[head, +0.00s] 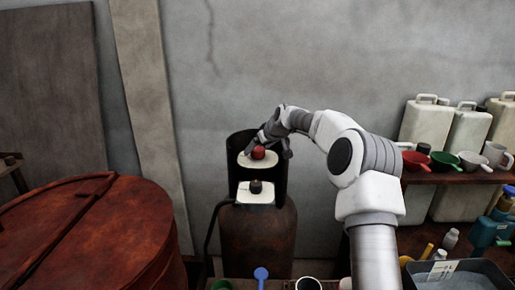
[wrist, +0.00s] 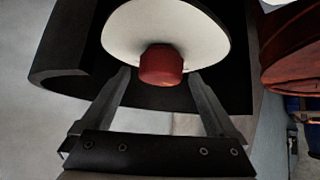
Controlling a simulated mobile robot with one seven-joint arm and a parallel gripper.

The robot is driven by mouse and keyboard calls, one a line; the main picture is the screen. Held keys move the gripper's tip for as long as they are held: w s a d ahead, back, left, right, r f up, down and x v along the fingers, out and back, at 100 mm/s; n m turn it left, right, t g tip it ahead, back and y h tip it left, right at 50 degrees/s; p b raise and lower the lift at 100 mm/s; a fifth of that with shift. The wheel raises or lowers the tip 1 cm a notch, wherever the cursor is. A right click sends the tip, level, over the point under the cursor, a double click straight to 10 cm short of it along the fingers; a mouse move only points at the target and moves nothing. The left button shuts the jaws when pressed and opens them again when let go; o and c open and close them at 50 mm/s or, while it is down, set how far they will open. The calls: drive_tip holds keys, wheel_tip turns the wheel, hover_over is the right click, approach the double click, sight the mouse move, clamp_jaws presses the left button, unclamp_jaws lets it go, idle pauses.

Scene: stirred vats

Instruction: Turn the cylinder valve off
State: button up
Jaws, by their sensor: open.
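The gas cylinder (head: 258,238) stands upright against the wall, rusty brown with a dark open collar (head: 241,142) at its top. A red valve knob (head: 258,153) sits in front of a white rounded plate (head: 243,160) inside the collar; in the wrist view the red knob (wrist: 160,65) is in the centre, below the white plate (wrist: 165,25). My gripper (wrist: 159,74) is open, with one finger on each side of the red knob and a small gap showing at both sides. I cannot tell how deep the fingers reach around it.
Below the red knob is a dark knob (head: 255,187) on a white plate (head: 249,198). A rusty lidded vat (head: 100,235) stands left. At right, a shelf (head: 450,178) holds white jugs (head: 426,125), scoops and a mug. A grey tray (head: 455,268) is at lower right.

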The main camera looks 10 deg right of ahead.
drive_tip(key=shift+w+a+f, duration=0.2)
drive_tip(key=shift+w+f, duration=0.3)
drive_tip(key=c, duration=1.4)
drive_tip(key=shift+o, duration=0.2)
